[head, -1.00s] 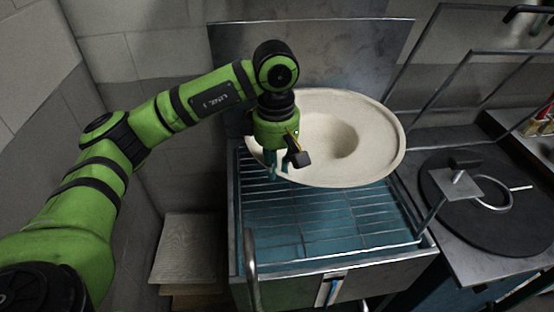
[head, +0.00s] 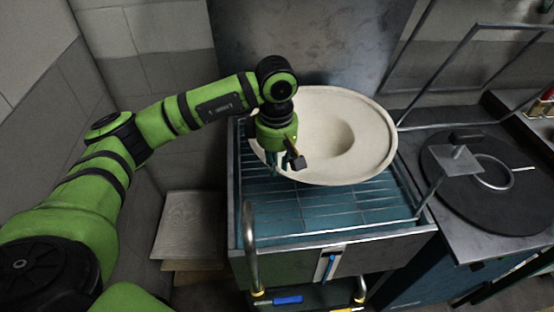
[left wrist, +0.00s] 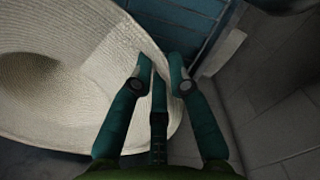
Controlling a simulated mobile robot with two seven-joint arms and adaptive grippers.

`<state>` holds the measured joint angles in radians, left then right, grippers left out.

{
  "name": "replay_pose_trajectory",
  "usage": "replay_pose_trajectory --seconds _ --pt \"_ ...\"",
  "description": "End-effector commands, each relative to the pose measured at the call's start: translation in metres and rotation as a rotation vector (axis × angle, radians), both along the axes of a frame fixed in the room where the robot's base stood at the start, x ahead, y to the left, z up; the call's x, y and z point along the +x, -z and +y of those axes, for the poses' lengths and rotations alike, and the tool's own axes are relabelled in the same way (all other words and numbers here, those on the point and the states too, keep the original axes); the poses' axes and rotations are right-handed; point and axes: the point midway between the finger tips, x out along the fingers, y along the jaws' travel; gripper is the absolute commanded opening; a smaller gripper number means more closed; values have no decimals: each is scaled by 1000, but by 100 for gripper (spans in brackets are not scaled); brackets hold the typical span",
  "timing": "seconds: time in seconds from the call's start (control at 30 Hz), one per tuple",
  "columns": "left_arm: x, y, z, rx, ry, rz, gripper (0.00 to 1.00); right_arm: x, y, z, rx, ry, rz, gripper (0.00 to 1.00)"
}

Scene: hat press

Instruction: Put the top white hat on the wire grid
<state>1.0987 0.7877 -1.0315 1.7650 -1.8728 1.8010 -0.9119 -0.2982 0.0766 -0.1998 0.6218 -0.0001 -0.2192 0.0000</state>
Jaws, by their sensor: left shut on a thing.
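The white hat (head: 365,130) is upside down, its wide brim up and its crown hollow facing me, over the back part of the wire grid (head: 330,208). My left gripper (head: 276,168) is shut on the left edge of the hat's brim. In the left wrist view the hat (left wrist: 85,75) fills the left side, and the brim's edge runs between the fingers of the gripper (left wrist: 162,75). The hat hides the back of the grid; I cannot tell whether it rests on the wires or hangs just above them. My right gripper is not in view.
The grid tops a metal cart with a curved handle (head: 250,250). A black round plate (head: 500,205) with a metal press part lies on the counter at right. Flat boards (head: 188,225) lie at the cart's left. The front of the grid is clear.

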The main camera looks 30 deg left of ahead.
Motion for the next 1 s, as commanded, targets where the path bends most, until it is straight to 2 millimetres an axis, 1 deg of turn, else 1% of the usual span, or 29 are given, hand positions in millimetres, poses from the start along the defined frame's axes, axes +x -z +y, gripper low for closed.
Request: replay_pose_trajectory --seconds 0.53,1.0 --pt "0 -1 0 0 -1 -2 0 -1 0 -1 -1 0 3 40" --pt "0 6 0 0 -1 -2 0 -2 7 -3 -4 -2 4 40"
